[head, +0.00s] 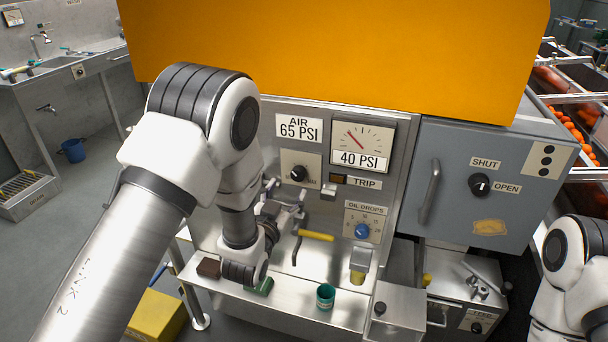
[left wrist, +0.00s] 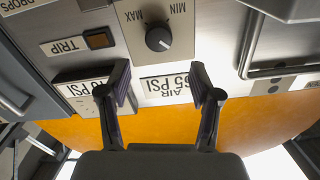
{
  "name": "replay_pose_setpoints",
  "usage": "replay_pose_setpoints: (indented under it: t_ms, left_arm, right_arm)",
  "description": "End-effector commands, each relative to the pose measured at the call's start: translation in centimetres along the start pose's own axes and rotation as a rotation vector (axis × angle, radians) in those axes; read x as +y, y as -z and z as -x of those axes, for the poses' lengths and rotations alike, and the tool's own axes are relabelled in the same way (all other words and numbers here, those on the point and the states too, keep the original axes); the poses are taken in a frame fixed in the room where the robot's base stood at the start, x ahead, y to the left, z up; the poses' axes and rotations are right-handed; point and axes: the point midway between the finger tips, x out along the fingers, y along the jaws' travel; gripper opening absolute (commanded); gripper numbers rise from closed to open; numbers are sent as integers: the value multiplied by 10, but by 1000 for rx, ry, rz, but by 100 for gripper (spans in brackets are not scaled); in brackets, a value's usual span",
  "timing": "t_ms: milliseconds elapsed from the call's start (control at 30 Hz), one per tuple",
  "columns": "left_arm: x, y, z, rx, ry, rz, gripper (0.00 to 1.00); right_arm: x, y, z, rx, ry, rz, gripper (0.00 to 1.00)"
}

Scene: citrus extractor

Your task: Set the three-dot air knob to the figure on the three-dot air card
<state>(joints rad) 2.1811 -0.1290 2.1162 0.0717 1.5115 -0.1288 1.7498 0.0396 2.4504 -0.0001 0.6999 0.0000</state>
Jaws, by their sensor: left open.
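The air knob (head: 298,173) is a black dial on a pale plate; in the left wrist view the knob (left wrist: 158,38) appears upside down with MIN and MAX marks. Its light pointer mark seems to point to the lower right there. The air card (head: 298,129) above it reads AIR 65 PSI. It also shows in the left wrist view (left wrist: 172,85) between my fingers. A plate with three dots (head: 548,160) is on the cabinet at the right. My left gripper (left wrist: 160,82) is open and empty, in front of the panel and apart from the knob. My right gripper is out of view.
A gauge (head: 362,138) over a 40 PSI label has its needle toward the upper left. Below are a TRIP light (head: 338,179), a blue oil-drops knob (head: 362,230) and a yellow-handled lever (head: 316,235). A green cup (head: 325,296) stands on the shelf. The orange housing (head: 340,50) overhangs the panel.

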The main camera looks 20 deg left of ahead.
Motion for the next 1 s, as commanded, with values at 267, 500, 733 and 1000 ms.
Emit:
replay_pose_setpoints:
  t_ms: [267, 500, 733, 1000]
  left_arm:
    - [0, 0, -51, -3, 0, 2, 64]
    - [0, -3, -70, -6, -1, 1, 64]
    - [0, -3, -70, -7, -1, 1, 39]
    - [0, -3, -70, -6, -1, 0, 4]
  right_arm:
    - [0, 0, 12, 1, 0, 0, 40]
    - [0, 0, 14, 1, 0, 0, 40]
    - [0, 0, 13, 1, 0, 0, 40]
    - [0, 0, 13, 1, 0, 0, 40]
